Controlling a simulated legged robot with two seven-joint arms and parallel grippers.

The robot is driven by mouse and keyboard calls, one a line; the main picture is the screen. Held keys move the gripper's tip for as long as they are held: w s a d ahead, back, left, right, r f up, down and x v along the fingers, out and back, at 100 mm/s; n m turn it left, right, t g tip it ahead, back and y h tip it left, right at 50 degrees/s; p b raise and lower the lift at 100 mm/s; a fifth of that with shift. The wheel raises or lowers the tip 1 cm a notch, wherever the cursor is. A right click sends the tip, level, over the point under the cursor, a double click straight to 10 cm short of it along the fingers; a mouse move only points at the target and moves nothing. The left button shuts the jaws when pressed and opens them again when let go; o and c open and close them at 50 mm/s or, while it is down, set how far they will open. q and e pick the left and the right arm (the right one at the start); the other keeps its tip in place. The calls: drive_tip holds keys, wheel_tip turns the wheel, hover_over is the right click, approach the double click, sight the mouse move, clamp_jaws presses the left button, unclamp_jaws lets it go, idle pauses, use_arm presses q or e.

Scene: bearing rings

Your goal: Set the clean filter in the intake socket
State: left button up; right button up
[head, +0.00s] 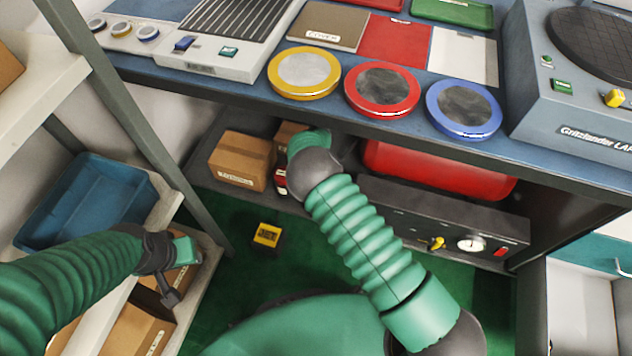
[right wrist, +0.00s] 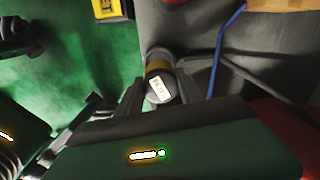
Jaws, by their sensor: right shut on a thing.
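In the right wrist view my right gripper (right wrist: 160,78) is shut on a small cylinder (right wrist: 158,88) with a dark top, a yellow-brown band and a white labelled face. I cannot read the label or confirm that it is the clean filter. In the head view my right arm reaches under the bench, and its green hand (head: 309,142) is by the lower shelf; the fingers are hidden. I cannot make out the intake socket. My left gripper (head: 168,288) is at the lower left, beside the side rack; its finger opening is unclear.
The lower shelf holds a red tank (head: 440,172), a dark gauge panel (head: 440,225) and cardboard boxes (head: 240,160). Yellow (head: 304,72), red (head: 382,89) and blue (head: 464,108) rings sit along the bench edge. A blue bin (head: 85,205) stands left. A yellow block (head: 267,235) lies on the green floor.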

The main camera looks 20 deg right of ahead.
wheel_tip(320, 180, down, 5)
drive_tip(key=b, duration=0.3)
drive_tip(key=shift+r, duration=0.1)
idle(1.0)
drive_tip(key=shift+f+b, duration=0.45)
drive_tip(key=shift+f, duration=0.15)
drive_tip(key=o, duration=1.1)
drive_tip(key=shift+o, duration=0.2)
drive_tip(key=shift+r, duration=0.15)
